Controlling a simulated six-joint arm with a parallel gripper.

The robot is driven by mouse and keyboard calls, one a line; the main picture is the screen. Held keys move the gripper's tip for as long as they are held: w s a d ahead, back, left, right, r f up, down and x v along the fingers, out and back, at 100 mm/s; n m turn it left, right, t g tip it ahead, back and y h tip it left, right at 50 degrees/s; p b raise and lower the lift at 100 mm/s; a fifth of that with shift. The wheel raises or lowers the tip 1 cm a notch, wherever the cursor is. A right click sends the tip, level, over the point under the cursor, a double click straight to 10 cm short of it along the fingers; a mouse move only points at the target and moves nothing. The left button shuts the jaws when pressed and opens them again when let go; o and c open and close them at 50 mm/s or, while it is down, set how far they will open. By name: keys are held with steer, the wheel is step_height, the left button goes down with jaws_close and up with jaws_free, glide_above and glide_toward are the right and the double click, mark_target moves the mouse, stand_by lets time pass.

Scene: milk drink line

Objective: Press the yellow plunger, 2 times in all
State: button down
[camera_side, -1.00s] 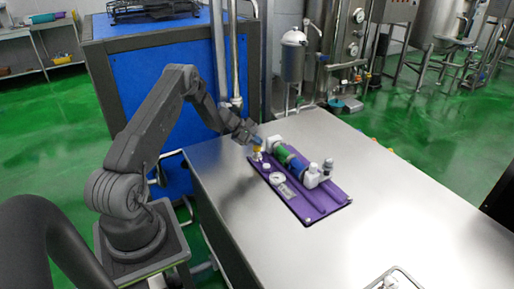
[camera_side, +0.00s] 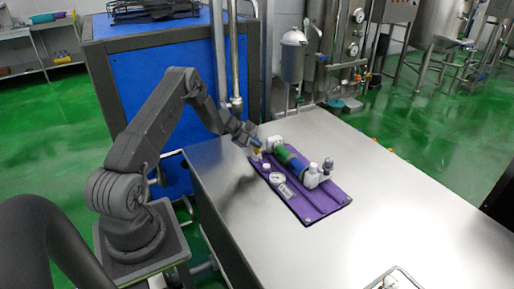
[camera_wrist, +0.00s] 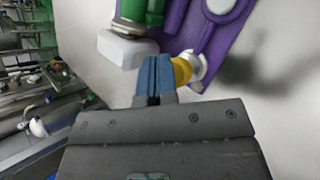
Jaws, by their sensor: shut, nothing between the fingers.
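The yellow plunger (camera_wrist: 181,71) sits in a white collar on the purple panel (camera_side: 314,209). In the wrist view it shows just right of my fingertips and partly behind them. In the side view only a bit of the plunger (camera_side: 257,151) shows under my gripper. My gripper (camera_side: 253,141) is shut, with its blue fingers (camera_wrist: 154,78) together and nothing between them. The fingertips are at the plunger; I cannot tell whether they touch it or how far down it is.
The panel also carries a green and blue cylinder (camera_side: 290,158) between white blocks, a round gauge (camera_side: 278,179) and a white knob (camera_side: 266,166). The panel lies on a steel table (camera_side: 385,195) with free room to its right. A wire rack (camera_side: 397,280) stands at the front edge.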

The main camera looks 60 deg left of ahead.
mark_target(256, 149)
steer(key=shift+f, duration=0.55)
steer(key=shift+r, duration=0.1)
stand_by(0.5)
steer(key=shift+r, duration=1.45)
steer(key=shift+r, duration=2.5)
step_height(256, 149, up, 4)
steer(key=shift+f, duration=0.1)
steer(key=shift+f, duration=0.1)
stand_by(0.3)
